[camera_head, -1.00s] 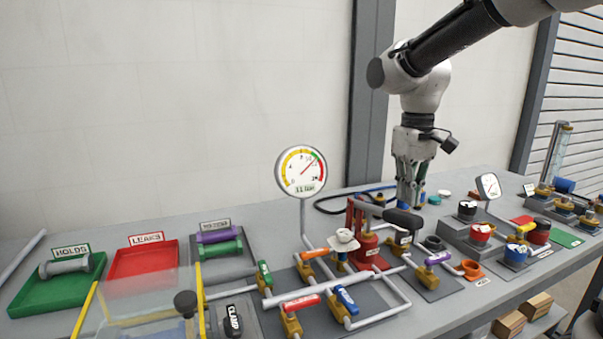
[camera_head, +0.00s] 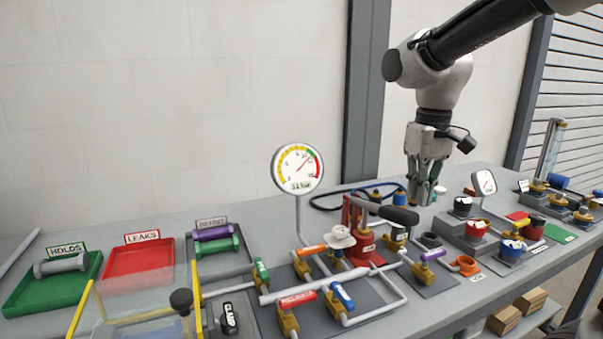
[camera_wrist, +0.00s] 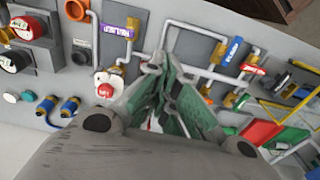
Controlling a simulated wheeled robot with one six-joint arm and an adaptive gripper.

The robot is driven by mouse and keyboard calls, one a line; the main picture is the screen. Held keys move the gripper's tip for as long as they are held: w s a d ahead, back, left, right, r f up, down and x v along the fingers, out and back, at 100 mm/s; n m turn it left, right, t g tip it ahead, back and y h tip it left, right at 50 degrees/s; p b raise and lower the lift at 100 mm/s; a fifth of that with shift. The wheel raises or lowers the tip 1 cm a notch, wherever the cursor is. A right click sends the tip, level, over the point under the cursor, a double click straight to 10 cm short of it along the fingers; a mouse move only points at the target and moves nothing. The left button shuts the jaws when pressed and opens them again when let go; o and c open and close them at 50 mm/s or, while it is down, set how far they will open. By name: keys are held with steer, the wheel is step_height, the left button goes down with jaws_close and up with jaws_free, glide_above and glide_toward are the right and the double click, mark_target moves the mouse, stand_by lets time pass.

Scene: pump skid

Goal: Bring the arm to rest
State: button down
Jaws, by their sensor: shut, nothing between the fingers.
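My gripper (camera_head: 420,197) points down over the back of the bench, right of the pump with the black handle, in the head view. Its fingers are together with nothing between them. My arm reaches in from the top right above it. In the wrist view my gripper (camera_wrist: 175,95) shows its green-lined fingers in front of the bench top, with pipes and valves beyond. The fingertips look close to the bench; whether they touch it I cannot tell.
The red pump (camera_head: 354,232), round pressure gauge (camera_head: 298,168) and pipework fill the middle. The green HOLDS tray (camera_head: 30,298) holds a grey cylinder; the red LEAKS tray (camera_head: 137,270) is empty. Blocks with coloured knobs (camera_head: 478,230) stand right. Air above the bench is free.

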steer(key=s+d+m+t, duration=0.4)
steer(key=s+d, duration=0.8)
steer(key=s, duration=0.4)
steer(key=shift+d+f, duration=0.25)
steer(key=shift+d, duration=0.1)
